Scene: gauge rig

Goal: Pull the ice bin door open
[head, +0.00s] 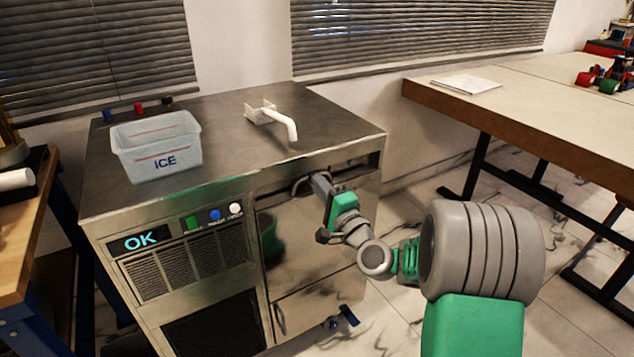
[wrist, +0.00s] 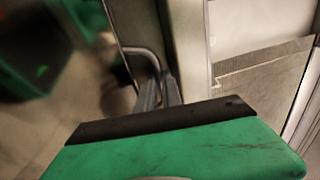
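The ice bin door (head: 315,240) is the shiny steel panel on the front right of the ice machine (head: 240,150). Its grey handle (head: 302,187) is near the top of the door, partly hidden by my gripper (head: 318,183). In the wrist view the handle (wrist: 142,52) is a bent metal bar running down to the fingers of my gripper (wrist: 158,95). The fingers are close together and look shut on the bar. A dark gap shows above the door at the right; I cannot tell how far the door stands out.
A clear ICE tub (head: 158,148) and a white spout (head: 278,122) are on top of the machine. A display (head: 138,241) reads OK. A blue valve (head: 346,315) sticks out low at the front. A table (head: 530,95) stands right; a bench (head: 22,235) stands left.

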